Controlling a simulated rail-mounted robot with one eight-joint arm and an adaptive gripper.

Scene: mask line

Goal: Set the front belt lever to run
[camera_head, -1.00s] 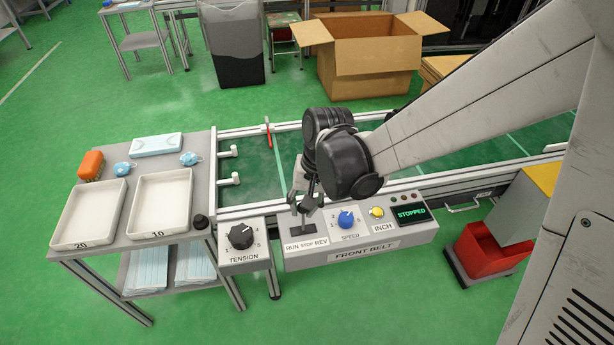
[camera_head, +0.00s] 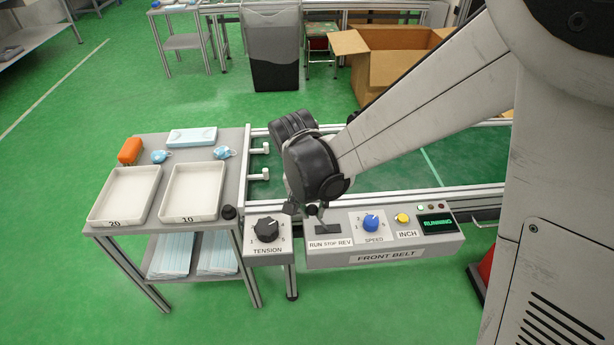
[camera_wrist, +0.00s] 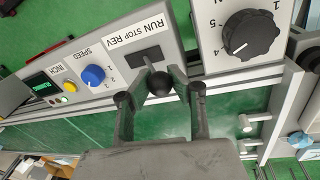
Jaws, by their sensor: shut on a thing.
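The front belt lever is a short stick with a black ball knob (camera_wrist: 160,84), rising from a dark slot (camera_wrist: 143,56) behind the RUN STOP REV label (camera_head: 331,244). My gripper (camera_head: 317,212) is down at the slot, shut on the lever knob. In the wrist view the knob sits between my fingers, and the lever leans toward the RUN side. In the head view the wrist and fingers hide most of the lever. The panel's display (camera_head: 437,224) reads RUNNING in green.
Beside the lever are the blue speed knob (camera_head: 371,222), yellow inch button (camera_head: 402,218) and black tension knob (camera_head: 266,229). A side table with two white trays (camera_head: 123,197) stands left. The green belt (camera_head: 400,165) lies behind the panel.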

